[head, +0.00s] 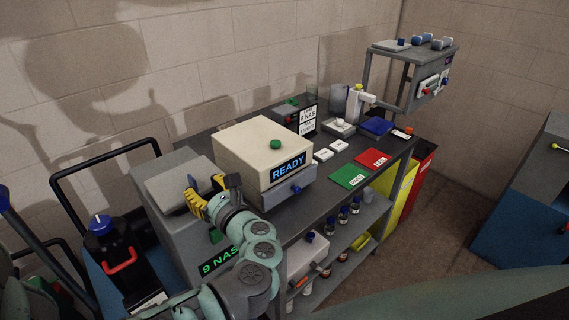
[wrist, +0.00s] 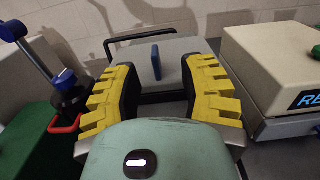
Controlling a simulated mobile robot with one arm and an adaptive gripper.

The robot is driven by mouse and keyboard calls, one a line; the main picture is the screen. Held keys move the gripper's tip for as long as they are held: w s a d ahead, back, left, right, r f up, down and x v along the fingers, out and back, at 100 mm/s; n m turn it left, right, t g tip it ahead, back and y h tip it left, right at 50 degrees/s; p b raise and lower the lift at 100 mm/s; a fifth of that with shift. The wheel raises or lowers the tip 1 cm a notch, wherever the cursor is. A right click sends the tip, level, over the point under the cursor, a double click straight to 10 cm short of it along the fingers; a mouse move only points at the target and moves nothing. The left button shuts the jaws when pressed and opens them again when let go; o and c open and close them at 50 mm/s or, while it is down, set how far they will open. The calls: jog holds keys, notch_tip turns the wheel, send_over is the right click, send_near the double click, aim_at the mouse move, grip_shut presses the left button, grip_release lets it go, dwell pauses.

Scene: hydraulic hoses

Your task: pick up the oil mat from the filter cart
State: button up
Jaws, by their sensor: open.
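My gripper (head: 205,198) is open, its yellow-padded fingers over the top of a grey box (head: 160,187) with a green "9 NAS" display. In the wrist view, my gripper (wrist: 162,80) has nothing between its fingers. An upright dark blue slab (wrist: 156,62) stands on the grey top beyond the fingertips; I cannot tell the gap. The filter cart seems to be the blue-decked unit at the left, with a black tube handle (head: 62,178) and a black canister (head: 110,255) with a blue cap. I cannot make out the oil mat for certain.
A cream box (head: 262,145) reading "READY" stands close to the right of my gripper.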

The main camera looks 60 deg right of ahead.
aim_at(195, 182)
jog(key=w+p, duration=0.1)
jog(key=w, duration=0.2)
jog(key=shift+r+p, duration=0.35)
jog(key=shift+p, duration=0.05)
jog(key=shift+x, duration=0.95)
jog(key=shift+f, duration=0.2)
jog(key=shift+o, duration=0.4)
grip_shut()
